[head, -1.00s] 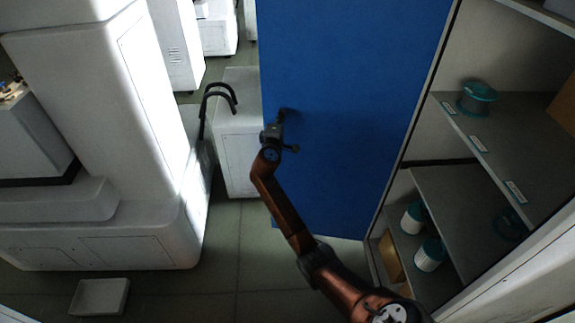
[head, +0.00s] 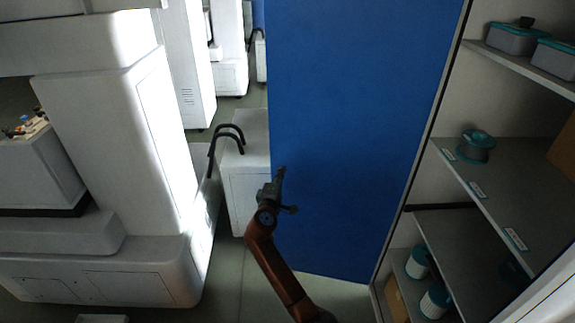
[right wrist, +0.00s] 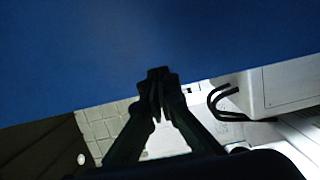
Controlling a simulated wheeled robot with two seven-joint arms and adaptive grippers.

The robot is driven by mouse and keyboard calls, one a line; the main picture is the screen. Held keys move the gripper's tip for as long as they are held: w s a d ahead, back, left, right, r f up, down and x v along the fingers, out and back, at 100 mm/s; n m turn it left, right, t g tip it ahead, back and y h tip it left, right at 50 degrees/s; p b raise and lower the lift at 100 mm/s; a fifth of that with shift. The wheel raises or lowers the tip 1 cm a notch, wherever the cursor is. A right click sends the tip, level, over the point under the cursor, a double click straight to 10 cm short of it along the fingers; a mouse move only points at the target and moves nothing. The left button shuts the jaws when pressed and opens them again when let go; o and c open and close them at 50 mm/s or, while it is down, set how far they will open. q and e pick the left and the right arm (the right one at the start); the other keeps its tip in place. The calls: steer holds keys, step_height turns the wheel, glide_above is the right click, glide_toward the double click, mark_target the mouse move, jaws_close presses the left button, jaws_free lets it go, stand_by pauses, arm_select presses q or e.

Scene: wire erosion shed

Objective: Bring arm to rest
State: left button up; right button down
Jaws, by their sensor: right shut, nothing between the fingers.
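My right arm comes up from the bottom of the head view. Its gripper (head: 281,172) is shut and empty, in front of the lower left part of a blue cabinet door (head: 355,130) that stands open. In the right wrist view the dark fingers (right wrist: 158,76) are together at the tips, with the blue door (right wrist: 150,40) filling the upper part behind them. Whether the gripper touches the door cannot be told. My left gripper is not in view.
Right of the door is an open cabinet with grey shelves (head: 490,190), holding spools (head: 475,146) and lidded boxes (head: 513,38). A large white machine (head: 120,150) stands at left. A white cabinet (head: 246,190) with black curved hoses is behind the door's left edge. Floor shows between them.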

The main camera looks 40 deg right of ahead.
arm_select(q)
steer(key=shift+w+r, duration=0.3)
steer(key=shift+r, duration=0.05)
arm_select(e)
steer(key=v, duration=0.5)
